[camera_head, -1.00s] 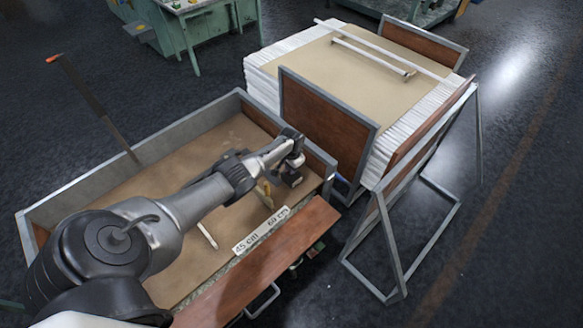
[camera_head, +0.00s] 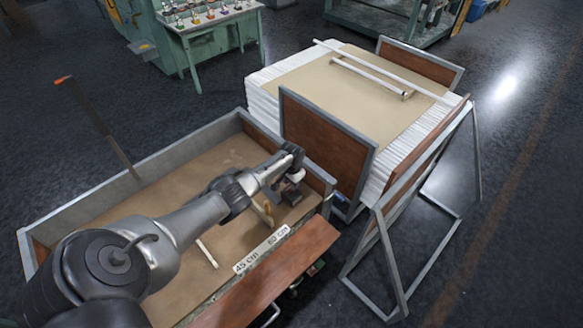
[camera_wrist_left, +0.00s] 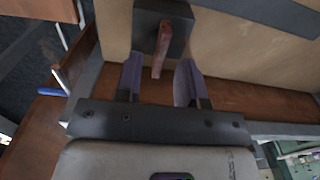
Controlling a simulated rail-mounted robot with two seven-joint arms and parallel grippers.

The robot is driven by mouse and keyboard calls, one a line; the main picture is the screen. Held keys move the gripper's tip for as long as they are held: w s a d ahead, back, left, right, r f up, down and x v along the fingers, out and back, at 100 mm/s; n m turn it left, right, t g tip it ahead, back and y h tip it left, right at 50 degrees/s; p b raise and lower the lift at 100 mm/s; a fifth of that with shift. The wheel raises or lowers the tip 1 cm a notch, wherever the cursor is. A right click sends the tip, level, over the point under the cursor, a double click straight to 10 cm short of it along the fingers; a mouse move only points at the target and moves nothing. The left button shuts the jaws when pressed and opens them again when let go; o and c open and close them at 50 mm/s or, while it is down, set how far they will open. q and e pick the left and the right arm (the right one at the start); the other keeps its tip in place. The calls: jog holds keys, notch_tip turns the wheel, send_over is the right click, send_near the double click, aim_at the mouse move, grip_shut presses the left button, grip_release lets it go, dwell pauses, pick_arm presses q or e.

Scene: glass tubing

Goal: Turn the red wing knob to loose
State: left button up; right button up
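The red wing knob (camera_wrist_left: 161,50) shows in the left wrist view as a narrow reddish bar on a dark square block (camera_wrist_left: 176,16). It points down the picture toward my gripper's palm. My left gripper (camera_wrist_left: 158,76) is open, with one finger on each side of the knob's lower end. I see gaps on both sides, so the fingers do not appear closed on it. In the head view my left gripper (camera_head: 288,186) is over the far right end of the tray and mostly hides the knob there. My right gripper is not in view.
The brown-floored tray (camera_head: 178,143) has raised grey walls. A ruler strip marked 45 cm and 60 cm (camera_head: 261,249) lies along its front edge, beside a wooden board (camera_head: 270,285). A stack of white tubing (camera_head: 390,130) with upright panels (camera_head: 322,138) stands behind to the right.

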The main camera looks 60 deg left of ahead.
pick_arm(q)
notch_tip(320, 180, up, 11)
jog(key=p, duration=0.2)
jog(key=shift+p, duration=0.4)
dwell(0.3)
